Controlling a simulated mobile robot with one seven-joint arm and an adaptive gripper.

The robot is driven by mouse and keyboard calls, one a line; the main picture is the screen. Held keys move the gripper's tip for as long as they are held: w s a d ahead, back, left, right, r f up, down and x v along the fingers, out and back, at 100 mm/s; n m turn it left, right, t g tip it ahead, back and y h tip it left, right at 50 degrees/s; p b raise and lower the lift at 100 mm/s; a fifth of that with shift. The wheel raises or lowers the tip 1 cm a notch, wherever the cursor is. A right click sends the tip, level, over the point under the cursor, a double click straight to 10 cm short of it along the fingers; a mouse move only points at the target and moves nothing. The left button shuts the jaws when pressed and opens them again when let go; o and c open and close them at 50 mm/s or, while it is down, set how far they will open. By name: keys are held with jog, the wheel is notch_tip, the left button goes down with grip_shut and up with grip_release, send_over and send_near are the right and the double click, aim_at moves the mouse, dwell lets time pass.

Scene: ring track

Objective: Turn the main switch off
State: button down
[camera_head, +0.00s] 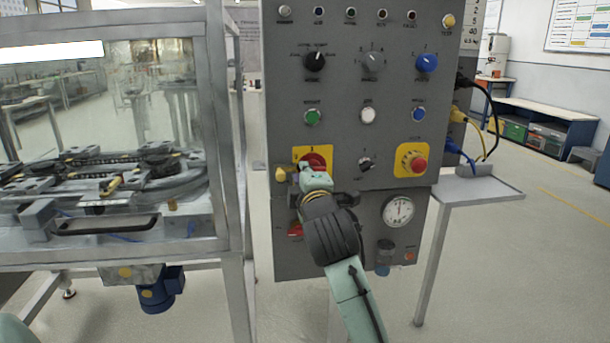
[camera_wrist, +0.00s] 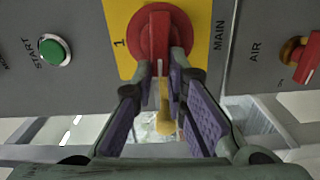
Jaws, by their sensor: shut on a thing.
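The main switch (camera_head: 318,160) is a red rotary knob on a yellow plate, on the front of the grey control panel. The wrist view shows the red knob (camera_wrist: 155,25) beside the words MAIN and 1. The white line on its handle points down in that view, away from the 1. My gripper (camera_head: 313,178) is at the switch, and in the wrist view my gripper (camera_wrist: 165,68) has its two fingers closed on either side of the red handle. The fingers hide part of the handle. A brass-coloured piece (camera_wrist: 165,124) shows between the fingers, beyond the handle.
The green START button (camera_head: 313,117) is above the switch, and the red AIR handle (camera_wrist: 309,57) is on its other side. A red emergency button (camera_head: 419,164) is to the right. A glass-walled machine (camera_head: 110,140) stands left, a small side table (camera_head: 485,188) right.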

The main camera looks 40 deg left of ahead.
jog(key=shift+f+n, duration=0.15)
jog(key=shift+n, duration=0.45)
jog(key=c, duration=1.6)
grip_release()
jog(key=v, duration=1.2)
